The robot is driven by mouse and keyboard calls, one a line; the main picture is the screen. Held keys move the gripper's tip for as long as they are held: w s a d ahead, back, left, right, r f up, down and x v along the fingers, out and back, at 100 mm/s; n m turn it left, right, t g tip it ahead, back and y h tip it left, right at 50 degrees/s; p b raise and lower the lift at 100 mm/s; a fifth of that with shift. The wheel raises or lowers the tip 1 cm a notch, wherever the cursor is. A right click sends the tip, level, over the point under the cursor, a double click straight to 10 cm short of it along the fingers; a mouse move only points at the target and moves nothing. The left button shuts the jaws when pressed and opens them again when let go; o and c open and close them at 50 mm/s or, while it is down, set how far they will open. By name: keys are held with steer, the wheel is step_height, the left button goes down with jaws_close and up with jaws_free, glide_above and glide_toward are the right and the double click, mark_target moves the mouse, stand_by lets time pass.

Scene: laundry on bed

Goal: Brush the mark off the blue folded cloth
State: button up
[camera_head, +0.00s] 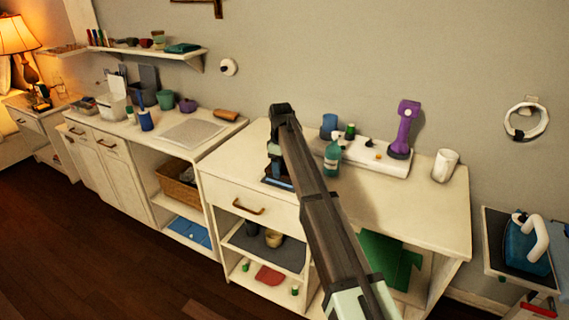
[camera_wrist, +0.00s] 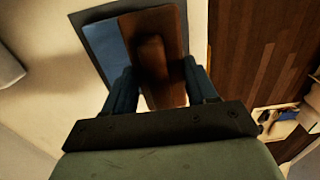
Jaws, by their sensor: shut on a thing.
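The blue folded cloth (camera_wrist: 103,48) lies on a dark flat base at the front left of the right-hand white counter. In the head view only a small blue part of it (camera_head: 281,184) shows below my gripper (camera_head: 274,162). In the wrist view my gripper (camera_wrist: 160,78) is shut on a brown wooden brush (camera_wrist: 172,28), with one finger on each side of its raised grip. The brush covers much of the cloth. I cannot tell whether it touches the cloth. I see no mark on the visible part of the cloth.
A teal spray bottle (camera_head: 332,155), a white tray (camera_head: 385,163), a purple device (camera_head: 404,130) and a white cup (camera_head: 445,165) stand farther right on the white counter (camera_head: 420,215). The counter's front edge is close to the cloth.

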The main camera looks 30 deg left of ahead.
steer(key=shift+s, duration=0.4)
steer(key=shift+w+r, duration=0.1)
steer(key=shift+r, duration=4)
steer(key=shift+d, duration=0.1)
